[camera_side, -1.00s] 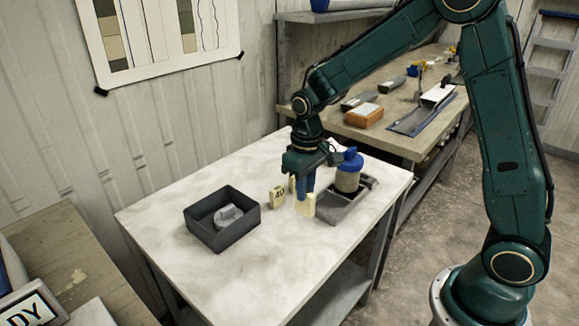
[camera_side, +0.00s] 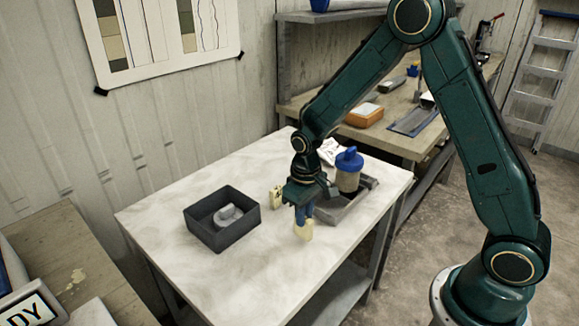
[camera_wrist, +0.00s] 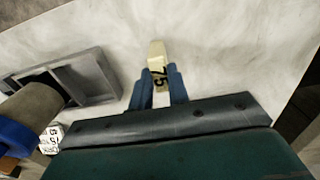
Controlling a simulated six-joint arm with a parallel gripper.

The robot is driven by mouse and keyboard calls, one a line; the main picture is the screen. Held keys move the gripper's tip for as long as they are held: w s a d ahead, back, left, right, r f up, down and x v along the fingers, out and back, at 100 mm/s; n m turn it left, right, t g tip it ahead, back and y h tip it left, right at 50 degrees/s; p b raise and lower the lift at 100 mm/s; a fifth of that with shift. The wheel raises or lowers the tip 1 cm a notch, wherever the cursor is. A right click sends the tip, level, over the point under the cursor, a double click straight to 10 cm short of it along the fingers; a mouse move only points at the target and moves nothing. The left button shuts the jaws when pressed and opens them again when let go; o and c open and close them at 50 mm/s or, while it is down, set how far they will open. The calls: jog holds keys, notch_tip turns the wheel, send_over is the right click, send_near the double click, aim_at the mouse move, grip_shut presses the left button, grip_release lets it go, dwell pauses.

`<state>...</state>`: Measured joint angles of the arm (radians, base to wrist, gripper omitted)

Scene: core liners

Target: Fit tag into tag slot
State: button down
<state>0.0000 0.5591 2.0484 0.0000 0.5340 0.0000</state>
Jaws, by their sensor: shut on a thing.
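My gripper (camera_side: 303,212) is shut on a cream tag (camera_side: 304,232), which hangs below the blue fingers over the pale table. In the wrist view the tag (camera_wrist: 156,54) shows a dark "75" and sits between the two fingertips (camera_wrist: 160,76). I cannot tell whether its lower end touches the table. The grey compartmented tray (camera_wrist: 102,76) is left of the tag in the wrist view, apart from it. In the side view the tray (camera_side: 372,182) lies right of my gripper and is partly hidden. I cannot make out which opening is the tag slot.
A jar with a blue lid (camera_side: 347,162) stands in the tray. Another cream tag (camera_side: 276,198) stands just left of my gripper. A dark open box (camera_side: 238,234) holding a grey lump is farther left. The table's front is clear. White numbered pieces (camera_wrist: 50,138) show beside the jar.

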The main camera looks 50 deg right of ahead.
jog(key=shift+r, duration=0.15)
notch_tip(320, 180, up, 24)
jog(key=w+d, duration=0.2)
jog(key=d, duration=3.1)
jog(key=shift+s+a+f, duration=0.1)
jog(key=shift+a+f, duration=0.05)
jog(key=shift+f, duration=1.2)
jog(key=shift+a+f, duration=0.1)
jog(key=shift+f, duration=1.2)
jog(key=shift+f, duration=0.1)
notch_tip(320, 180, down, 16)
jog(key=shift+r, duration=0.2)
jog(key=shift+f, duration=0.1)
